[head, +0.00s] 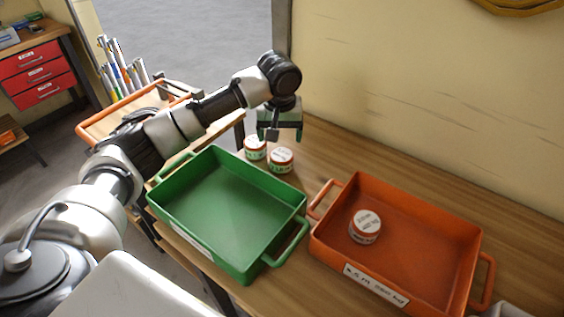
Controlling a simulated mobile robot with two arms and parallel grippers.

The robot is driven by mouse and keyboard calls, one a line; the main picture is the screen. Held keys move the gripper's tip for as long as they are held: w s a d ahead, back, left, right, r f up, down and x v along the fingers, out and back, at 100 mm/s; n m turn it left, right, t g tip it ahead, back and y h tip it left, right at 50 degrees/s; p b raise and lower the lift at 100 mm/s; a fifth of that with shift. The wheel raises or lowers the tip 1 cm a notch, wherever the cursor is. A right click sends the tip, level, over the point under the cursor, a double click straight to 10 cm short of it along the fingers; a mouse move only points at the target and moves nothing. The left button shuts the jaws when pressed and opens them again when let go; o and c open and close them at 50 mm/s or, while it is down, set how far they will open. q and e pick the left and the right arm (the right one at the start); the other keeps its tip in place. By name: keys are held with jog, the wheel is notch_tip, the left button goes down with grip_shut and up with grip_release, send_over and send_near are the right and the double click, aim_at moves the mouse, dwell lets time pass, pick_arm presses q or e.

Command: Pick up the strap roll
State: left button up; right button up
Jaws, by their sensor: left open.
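Two small round items with white labelled tops and reddish-orange rims stand close together on the wooden bench behind the green tray: a left one (255,148) and a right one (281,160). A similar round item (365,226) sits inside the orange tray. I cannot tell from their labels which is the strap roll. My left gripper (280,134) is open and points down, just above and behind the two bench items in the picture. Nothing shows between its fingers. My right gripper is not in view.
The empty green tray (298,198) stands on the bench (330,160), with the orange tray (478,262) to its right. A pale wall (430,90) closes off the back. A cart with tubes (120,75) and a red drawer unit (38,75) stand at left.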

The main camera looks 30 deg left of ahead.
aim_at(282, 154)
pick_arm(q)
jog(key=f, duration=0.4)
jog(key=shift+w+a+f, duration=0.2)
jog(key=shift+w+f, duration=0.15)
jog(key=shift+w, duration=0.05)
jog(key=shift+f, duration=0.65)
jog(key=shift+w+a+f+p, duration=0.15)
jog(key=shift+w+f, duration=0.1)
jog(key=shift+f, duration=0.6)
jog(key=shift+w+d+f+p, duration=0.1)
jog(key=shift+w+f+p, duration=0.1)
jog(key=shift+f, duration=0.7)
jog(key=shift+w+a+f+p, duration=0.15)
jog(key=shift+w+f, duration=0.1)
jog(key=shift+f, duration=0.6)
jog(key=c, duration=0.8)
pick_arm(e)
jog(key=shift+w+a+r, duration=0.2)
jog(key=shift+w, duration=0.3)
pick_arm(q)
jog(key=shift+r, duration=0.2)
